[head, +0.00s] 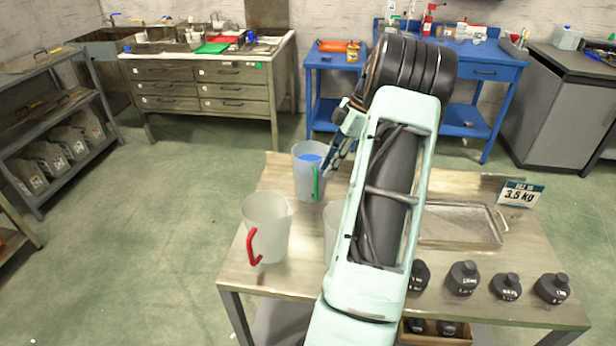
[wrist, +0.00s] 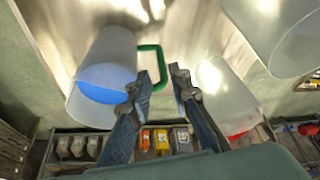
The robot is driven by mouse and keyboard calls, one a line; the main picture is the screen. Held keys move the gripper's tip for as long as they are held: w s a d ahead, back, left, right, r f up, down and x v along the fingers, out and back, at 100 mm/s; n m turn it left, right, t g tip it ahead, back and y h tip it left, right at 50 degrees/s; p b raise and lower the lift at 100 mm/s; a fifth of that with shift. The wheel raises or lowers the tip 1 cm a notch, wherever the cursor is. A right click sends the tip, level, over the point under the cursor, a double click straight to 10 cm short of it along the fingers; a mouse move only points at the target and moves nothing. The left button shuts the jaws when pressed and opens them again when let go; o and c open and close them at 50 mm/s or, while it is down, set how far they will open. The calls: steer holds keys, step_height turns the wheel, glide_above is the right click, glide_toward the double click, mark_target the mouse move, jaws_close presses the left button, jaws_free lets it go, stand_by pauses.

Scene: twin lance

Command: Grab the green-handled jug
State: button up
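The green-handled jug (head: 304,179) stands on the wooden table, translucent, with blue inside. Its green handle (head: 316,184) faces the front right. My gripper (head: 335,160) is just right of this jug, partly behind my arm. In the wrist view the jug (wrist: 108,58) is left of my gripper (wrist: 157,78), whose two fingers are apart with nothing clamped. The green handle (wrist: 163,66) shows in the gap near the fingertips. I cannot tell whether it is between them or beyond them.
A red-handled jug (head: 268,222) stands close by, front left. A third jug (head: 331,232) is mostly hidden by my arm; it seems to be at upper right in the wrist view (wrist: 290,35). A metal tray (head: 455,226) and several black weights (head: 463,279) are to the right.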

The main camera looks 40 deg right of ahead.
mark_target(316, 197)
steer(key=x, duration=0.9)
steer(key=shift+c, duration=0.2)
jaws_close()
stand_by(0.3)
